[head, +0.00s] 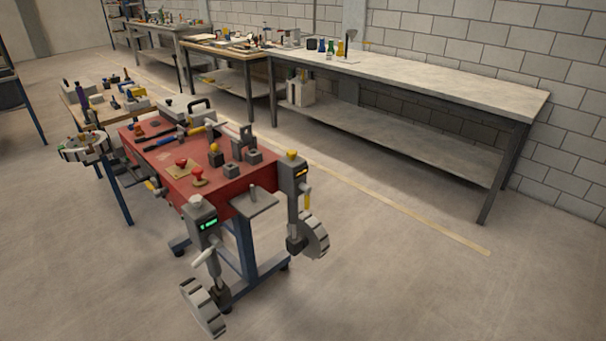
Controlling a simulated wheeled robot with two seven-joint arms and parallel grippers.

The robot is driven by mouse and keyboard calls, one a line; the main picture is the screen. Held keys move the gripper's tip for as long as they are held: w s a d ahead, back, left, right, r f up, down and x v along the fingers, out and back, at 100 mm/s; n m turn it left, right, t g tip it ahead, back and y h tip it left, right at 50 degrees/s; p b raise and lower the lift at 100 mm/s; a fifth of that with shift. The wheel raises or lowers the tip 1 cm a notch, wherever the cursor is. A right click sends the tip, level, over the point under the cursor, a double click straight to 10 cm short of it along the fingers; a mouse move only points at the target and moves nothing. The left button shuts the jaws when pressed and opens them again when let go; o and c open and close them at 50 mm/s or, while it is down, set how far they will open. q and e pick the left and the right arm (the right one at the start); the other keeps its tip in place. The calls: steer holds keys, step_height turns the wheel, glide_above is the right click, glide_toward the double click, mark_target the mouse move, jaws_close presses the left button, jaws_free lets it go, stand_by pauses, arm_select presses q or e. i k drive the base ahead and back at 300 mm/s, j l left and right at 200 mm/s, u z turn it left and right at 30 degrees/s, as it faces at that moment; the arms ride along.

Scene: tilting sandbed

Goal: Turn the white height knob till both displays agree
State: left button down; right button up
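A white height knob (196,201) sits on top of a grey post at the near left corner of a red-topped cart (232,190). Below it, the post has a small display (209,224) lit green. A second grey post at the near right corner carries a yellow knob (292,154) and a display (301,172) lit orange. The readings on both displays are too small to make out. A white lever (203,258) sticks out of the left post and a yellow lever (307,201) hangs at the right post. Neither of my grippers is in view.
Toothed grey wheels stand below the left post (205,308) and right post (318,237). Red knobs, grey blocks and tools crowd the cart top. A long workbench (440,88) runs along the block wall. The floor (420,290) at the right and front is clear.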

mark_target(196, 201)
steer(key=i+j, duration=0.1)
steer(key=i, duration=0.15)
steer(key=i+j, duration=0.15)
steer(key=i, duration=0.15)
steer(key=i+u, duration=0.15)
steer(key=u, duration=0.35)
steer(key=i+u, duration=0.15)
steer(key=u, duration=0.35)
steer(key=i+u, duration=0.1)
steer(key=u, duration=0.85)
